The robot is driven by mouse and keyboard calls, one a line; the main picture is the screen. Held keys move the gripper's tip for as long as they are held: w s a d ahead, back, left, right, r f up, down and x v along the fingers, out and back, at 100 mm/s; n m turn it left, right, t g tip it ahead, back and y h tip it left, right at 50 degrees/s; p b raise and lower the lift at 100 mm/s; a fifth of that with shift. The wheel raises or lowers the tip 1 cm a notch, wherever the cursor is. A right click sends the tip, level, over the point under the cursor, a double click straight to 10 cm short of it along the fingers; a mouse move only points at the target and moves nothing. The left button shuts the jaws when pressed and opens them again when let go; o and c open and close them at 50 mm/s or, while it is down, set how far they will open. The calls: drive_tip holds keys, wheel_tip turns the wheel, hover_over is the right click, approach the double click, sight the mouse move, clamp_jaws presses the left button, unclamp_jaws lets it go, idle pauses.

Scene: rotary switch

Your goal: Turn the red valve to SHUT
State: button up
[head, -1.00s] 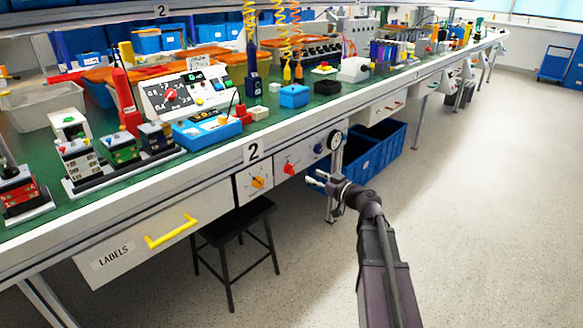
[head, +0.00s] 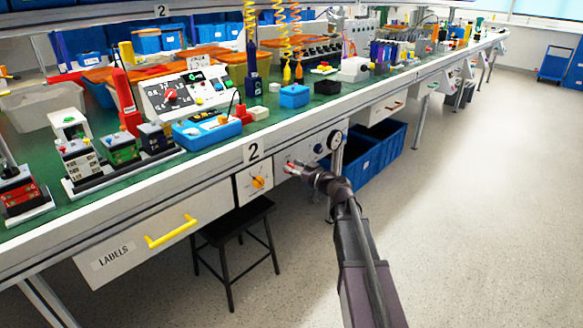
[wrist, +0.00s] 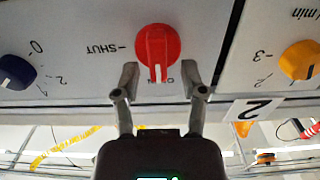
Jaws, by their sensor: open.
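The red valve (wrist: 157,45) is a round knob with a raised bar on a white panel, seen upside down in the wrist view. The SHUT mark (wrist: 103,49) lies to the left of the knob. My gripper (wrist: 160,74) is open and empty, one finger on each side of the knob's lower part. I cannot tell whether the fingers touch it. In the head view my gripper (head: 291,164) is at the panel under the bench and largely hides the valve.
In the wrist view a dark blue knob (wrist: 16,72) is on the left and an orange knob (wrist: 300,60) on the right. A black stool (head: 237,218) stands below, left. The floor at right is clear.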

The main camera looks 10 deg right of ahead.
clamp_jaws()
drive_tip(key=shift+s+a, duration=0.1)
drive_tip(key=shift+a, duration=0.25)
drive_tip(key=shift+d, duration=0.25)
